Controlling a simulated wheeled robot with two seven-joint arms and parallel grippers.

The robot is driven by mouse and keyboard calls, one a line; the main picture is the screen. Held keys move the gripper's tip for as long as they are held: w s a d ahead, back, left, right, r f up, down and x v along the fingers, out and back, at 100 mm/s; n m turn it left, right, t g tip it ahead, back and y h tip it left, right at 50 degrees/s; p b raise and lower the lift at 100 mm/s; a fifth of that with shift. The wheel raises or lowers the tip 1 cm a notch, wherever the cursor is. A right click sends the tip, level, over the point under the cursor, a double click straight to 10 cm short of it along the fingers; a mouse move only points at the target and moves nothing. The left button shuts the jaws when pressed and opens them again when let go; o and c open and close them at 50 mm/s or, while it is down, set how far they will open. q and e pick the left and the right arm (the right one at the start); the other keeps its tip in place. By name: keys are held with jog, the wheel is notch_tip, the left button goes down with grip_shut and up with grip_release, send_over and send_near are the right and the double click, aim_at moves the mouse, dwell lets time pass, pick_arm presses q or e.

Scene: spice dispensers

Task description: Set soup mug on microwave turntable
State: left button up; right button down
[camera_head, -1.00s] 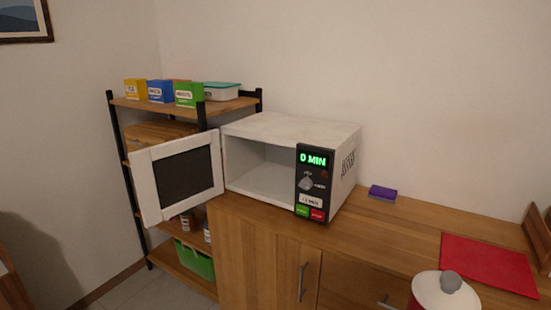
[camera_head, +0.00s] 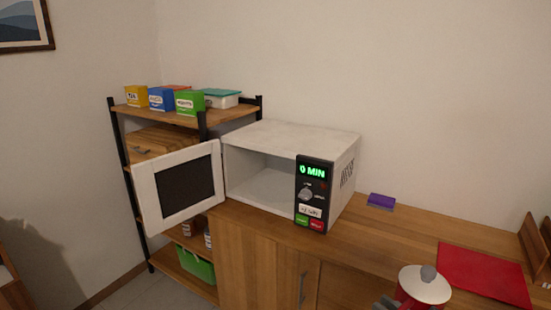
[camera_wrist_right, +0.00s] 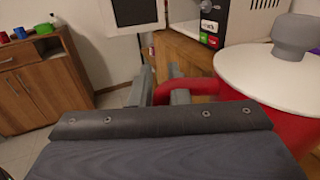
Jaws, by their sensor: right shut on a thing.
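The soup mug is red with a white lid and grey knob; its lid (camera_head: 424,284) shows at the bottom right of the head view. In the right wrist view the red mug body (camera_wrist_right: 297,128) fills the right side, and its red handle (camera_wrist_right: 203,87) lies between the finger parts. My right gripper (camera_head: 386,303) is shut on the handle, and also shows in the wrist view (camera_wrist_right: 163,90). The mug looks upright. The microwave (camera_head: 290,140) stands open on the counter, its door (camera_head: 186,186) swung left. I cannot make out the turntable inside. My left gripper is out of view.
A purple sponge (camera_head: 381,201) lies right of the microwave and a red cloth (camera_head: 483,273) farther right on the wooden counter (camera_head: 385,236). A shelf with several boxes (camera_head: 161,97) stands behind the open door.

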jog(key=w+a+f+m+t+h+p, duration=0.1)
jog(key=w+f+m+h+p, duration=0.1)
jog(key=f+h, duration=0.3)
jog(key=w+a+f+m+t+h+p, duration=0.1)
jog(key=f+m+h, duration=0.4)
jog(key=f, duration=0.5)
jog(key=shift+w+a+t+h+p, duration=0.2)
jog(key=shift+w+t+h+p, duration=0.25)
jog(key=shift+t+p, duration=0.3)
jog(key=shift+d+f, duration=0.1)
